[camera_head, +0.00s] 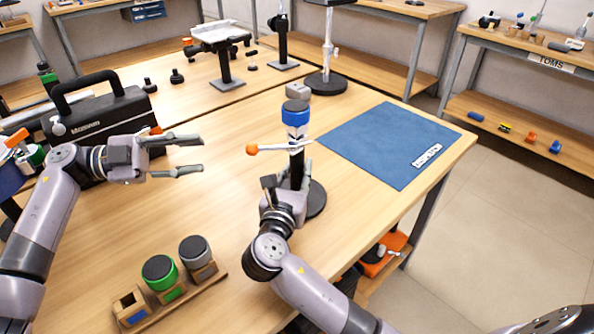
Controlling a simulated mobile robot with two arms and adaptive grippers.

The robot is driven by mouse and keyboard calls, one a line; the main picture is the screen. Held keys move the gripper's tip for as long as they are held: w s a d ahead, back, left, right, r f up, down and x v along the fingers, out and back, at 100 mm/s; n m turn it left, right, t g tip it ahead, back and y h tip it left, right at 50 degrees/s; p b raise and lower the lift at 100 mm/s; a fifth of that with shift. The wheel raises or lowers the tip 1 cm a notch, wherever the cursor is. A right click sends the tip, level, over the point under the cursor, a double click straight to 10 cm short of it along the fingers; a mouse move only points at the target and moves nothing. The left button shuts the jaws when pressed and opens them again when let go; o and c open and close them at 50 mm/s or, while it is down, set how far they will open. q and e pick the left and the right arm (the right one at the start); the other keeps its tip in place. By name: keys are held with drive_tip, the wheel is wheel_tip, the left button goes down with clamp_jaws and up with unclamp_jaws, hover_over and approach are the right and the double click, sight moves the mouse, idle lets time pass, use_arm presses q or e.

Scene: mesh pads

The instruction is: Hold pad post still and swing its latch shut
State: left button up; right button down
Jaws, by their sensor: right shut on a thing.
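The pad post (296,165) stands upright on a round dark base (317,200) near the middle of the table. It has a blue collar (295,114) and a grey block on top. Its latch (280,148) is a light lever that sticks out sideways to the left and ends in an orange knob (252,149). My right gripper (287,182) is shut on the lower part of the post, below the latch, and hides some of it. My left gripper (202,155) is open and empty, left of the orange knob and apart from it, its fingers pointing right.
A blue mat (385,143) lies right of the post. A black toolbox (100,125) stands behind my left arm. A wooden holder (215,275) with green and grey capped cylinders sits at the front left. Other stands (222,66) are at the back. Bare tabletop lies between the holder and post.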

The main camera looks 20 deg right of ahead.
drive_tip(key=shift+s+f, duration=0.1)
drive_tip(key=shift+f, duration=0.3)
idle(0.9)
drive_tip(key=c, duration=1.2)
unclamp_jaws()
drive_tip(key=shift+r, duration=0.25)
drive_tip(key=shift+c, duration=0.2)
drive_tip(key=shift+f, duration=0.1)
